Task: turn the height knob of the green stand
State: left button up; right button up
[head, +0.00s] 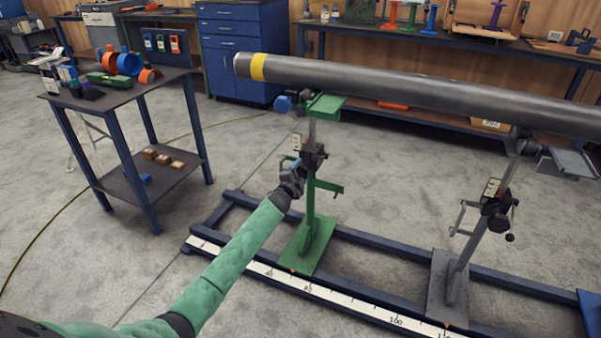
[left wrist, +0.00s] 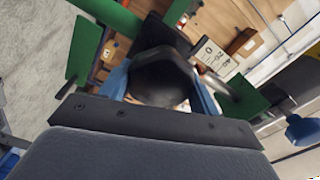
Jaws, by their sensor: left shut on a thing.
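The green stand (head: 318,225) stands upright on the blue floor frame, its top under the left end of the grey pipe (head: 400,85). Its black height knob fills the middle of the left wrist view (left wrist: 160,82), between the two blue fingers of my left gripper (head: 300,166). The gripper is shut on the knob. In the head view the gripper and wrist partly hide the knob. A pale scale plate (left wrist: 215,60) with dark marks shows beside the knob in the left wrist view. My right gripper is not in view.
A grey stand (head: 452,285) holds the pipe farther right. The blue frame (head: 225,205) carries a white ruler strip (head: 340,297). A blue side table (head: 135,90) with several parts stands at left. Open concrete floor lies between the table and the frame.

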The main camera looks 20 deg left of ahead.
pick_arm(q)
jog(key=shift+a+f, duration=0.1)
jog(key=o, duration=1)
jog(key=shift+s, duration=0.1)
jog(key=shift+s+a, duration=0.1)
jog(key=shift+s, duration=3.75)
